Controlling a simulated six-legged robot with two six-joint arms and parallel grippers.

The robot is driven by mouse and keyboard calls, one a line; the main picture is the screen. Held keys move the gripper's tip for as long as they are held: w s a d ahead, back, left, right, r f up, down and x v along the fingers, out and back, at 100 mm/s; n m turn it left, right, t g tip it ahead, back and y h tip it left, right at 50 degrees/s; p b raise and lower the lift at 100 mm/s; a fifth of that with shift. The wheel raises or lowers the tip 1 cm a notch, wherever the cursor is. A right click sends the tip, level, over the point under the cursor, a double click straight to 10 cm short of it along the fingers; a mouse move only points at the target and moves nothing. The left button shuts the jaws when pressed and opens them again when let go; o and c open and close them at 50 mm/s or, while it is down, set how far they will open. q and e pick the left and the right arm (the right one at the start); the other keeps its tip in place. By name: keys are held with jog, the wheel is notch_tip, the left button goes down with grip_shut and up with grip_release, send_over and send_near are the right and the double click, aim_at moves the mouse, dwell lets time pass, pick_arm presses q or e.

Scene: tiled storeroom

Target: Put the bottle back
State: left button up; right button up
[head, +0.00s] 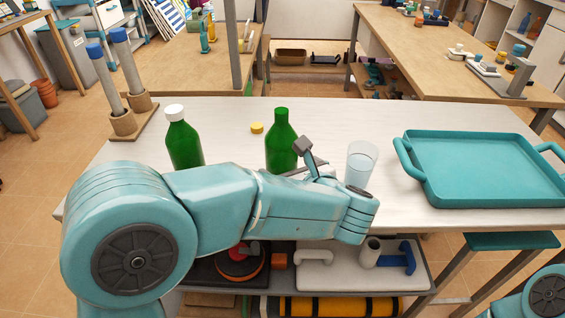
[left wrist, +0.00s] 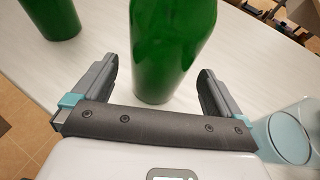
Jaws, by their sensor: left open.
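A green bottle (head: 281,142) without a cap stands upright on the white table, its lower part partly hidden by my left arm. A second green bottle (head: 184,146) with a white cap stands to its left. My left gripper (head: 308,157) is open at the uncapped bottle. In the left wrist view, the uncapped bottle (left wrist: 168,50) stands between the two spread fingers (left wrist: 160,82), with a gap visible on both sides. The other bottle (left wrist: 52,14) shows at the upper left there. My right gripper is out of view.
A clear glass (head: 361,162) stands close to the right of my left gripper; it also shows in the left wrist view (left wrist: 290,132). A yellow cap (head: 257,128) lies behind the bottles. A teal tray (head: 485,199) is on the right. A wooden peg stand (head: 143,120) stands at the left.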

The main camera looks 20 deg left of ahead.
pick_arm(q)
jog(key=v, duration=0.8)
jog(key=shift+p, duration=0.35)
jog(key=shift+d, duration=0.1)
